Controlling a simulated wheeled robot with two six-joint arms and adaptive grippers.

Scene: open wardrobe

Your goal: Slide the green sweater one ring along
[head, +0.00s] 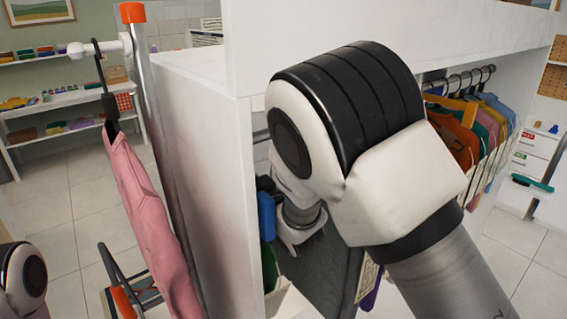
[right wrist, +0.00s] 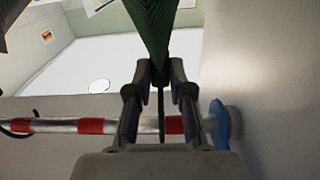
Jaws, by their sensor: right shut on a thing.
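The green sweater (right wrist: 152,22) fills the top middle of the right wrist view and narrows to a point between my fingers. My right gripper (right wrist: 160,75) is shut on it, with a thin dark stem running down between the fingers. A rail (right wrist: 58,126) with red bands (right wrist: 90,126) crosses behind the gripper and ends at a blue cap (right wrist: 220,124) by the wall. In the head view a strip of green cloth (head: 268,265) shows at the wardrobe's left side; my right arm hides most of that compartment. My left gripper is out of frame.
A grey garment (head: 325,262) hangs right of the green strip. The white wardrobe side panel (head: 205,150) stands close on the left. A pink garment (head: 145,195) hangs outside it by an orange-topped pole (head: 133,14). Several coloured garments (head: 465,135) hang in the right compartment.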

